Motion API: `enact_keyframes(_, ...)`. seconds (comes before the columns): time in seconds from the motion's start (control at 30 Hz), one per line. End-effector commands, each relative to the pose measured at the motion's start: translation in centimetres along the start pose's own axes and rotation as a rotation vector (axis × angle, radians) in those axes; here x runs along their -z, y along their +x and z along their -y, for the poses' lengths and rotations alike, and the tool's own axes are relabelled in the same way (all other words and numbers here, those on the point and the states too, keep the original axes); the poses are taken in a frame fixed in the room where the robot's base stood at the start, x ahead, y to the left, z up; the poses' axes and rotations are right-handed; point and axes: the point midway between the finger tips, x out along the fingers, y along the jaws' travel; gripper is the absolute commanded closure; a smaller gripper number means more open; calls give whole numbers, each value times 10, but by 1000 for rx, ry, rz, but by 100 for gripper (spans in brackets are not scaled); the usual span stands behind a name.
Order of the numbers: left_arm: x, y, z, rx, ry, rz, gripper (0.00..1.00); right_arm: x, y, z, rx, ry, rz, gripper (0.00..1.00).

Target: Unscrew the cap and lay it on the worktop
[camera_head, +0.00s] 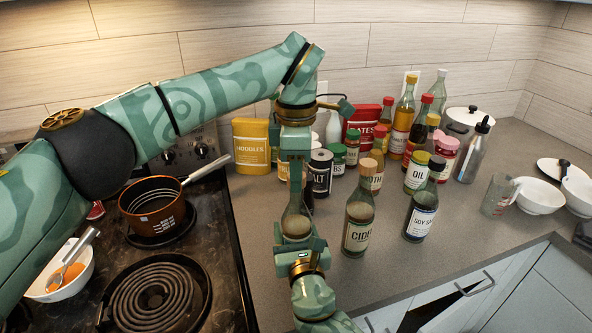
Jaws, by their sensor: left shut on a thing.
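A small bottle with a brownish lower part (296,224) stands between my two grippers, mostly covered by them. Its cap is hidden behind my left gripper. My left gripper (295,190) points down from above and is shut at the top of this bottle; it looks to be on the cap, but the contact is hidden. My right gripper (301,249) comes from the front, with its fingers by the bottle's lower part. I cannot tell whether it is closed on it. The grey worktop (390,270) lies around and to the right.
A cider bottle (358,228) and a soy sauce bottle (421,215) stand close on the right. Several jars and bottles crowd behind, with noodles tin (251,145). The stove with a pot (153,205) is left. The front right worktop is clear.

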Motion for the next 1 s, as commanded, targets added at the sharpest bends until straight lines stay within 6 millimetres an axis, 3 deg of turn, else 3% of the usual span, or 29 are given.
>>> enact_keyframes(0.7, 1, -1, -1, -4, -2231, 6, 96, 3, -1, 0, 0, -3, -5, 100)
enact_keyframes(0.9, 1, -2, -2, -3, -2642, 7, 96, 3, -1, 0, 0, -2, -5, 100)
enact_keyframes(1.0, 1, -2, -2, -3, -2691, 8, 96, 3, -1, 0, 0, -2, -5, 100)
